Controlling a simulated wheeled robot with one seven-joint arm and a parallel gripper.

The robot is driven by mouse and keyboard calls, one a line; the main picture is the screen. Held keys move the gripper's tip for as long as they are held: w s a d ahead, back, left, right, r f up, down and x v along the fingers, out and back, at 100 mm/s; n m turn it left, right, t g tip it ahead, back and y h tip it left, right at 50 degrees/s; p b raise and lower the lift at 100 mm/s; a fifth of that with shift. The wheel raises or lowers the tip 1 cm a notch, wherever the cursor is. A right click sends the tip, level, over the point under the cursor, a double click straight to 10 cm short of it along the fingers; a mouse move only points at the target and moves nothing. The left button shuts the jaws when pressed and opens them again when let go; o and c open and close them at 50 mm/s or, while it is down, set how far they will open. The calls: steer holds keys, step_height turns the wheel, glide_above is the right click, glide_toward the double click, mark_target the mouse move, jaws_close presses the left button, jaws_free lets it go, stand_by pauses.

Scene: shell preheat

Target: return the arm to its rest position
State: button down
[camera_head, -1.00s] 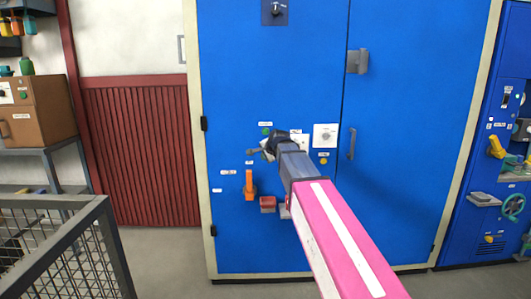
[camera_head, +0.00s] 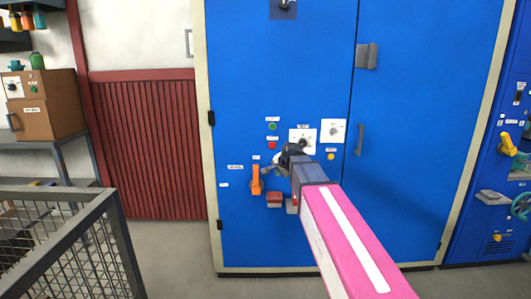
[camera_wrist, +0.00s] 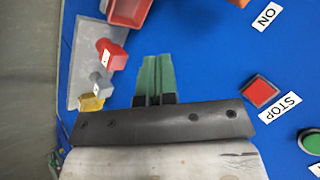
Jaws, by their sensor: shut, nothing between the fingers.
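My arm, with its pink link, reaches from the lower right of the head view toward the blue cabinet (camera_head: 285,70). My gripper (camera_head: 268,171) is at its end, in front of the cabinet's control panel, just right of the orange handle (camera_head: 256,180). In the wrist view my gripper (camera_wrist: 154,78) shows its green fingers together and empty. A red button (camera_wrist: 260,92) labelled STOP is to their right, with a green button (camera_wrist: 312,140) beyond. I cannot tell the exact gap between fingers and cabinet.
A white dial plate (camera_head: 333,131) and a red box (camera_head: 274,199) are on the cabinet front near my gripper. A wire-mesh cage (camera_head: 95,212) stands at the lower left. A blue machine (camera_head: 490,190) is at the right. Floor shows between cage and cabinet.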

steer(key=s+d+f+n+g+h, duration=0.1)
steer(key=s+d+f+n+g, duration=0.1)
steer(key=s+f, duration=0.6)
steer(key=s+d+f+n+g+h, duration=0.1)
steer(key=s+d+f+n+g, duration=0.2)
steer(key=s+d+f, duration=0.3)
steer(key=s+d+f+n+g+h, duration=0.1)
steer(key=s+d+f+n, duration=0.3)
steer(key=s+f, duration=0.8)
steer(key=shift+s+f+g, duration=0.25)
steer(key=shift+s+g, duration=0.15)
steer(key=shift+g, duration=0.4)
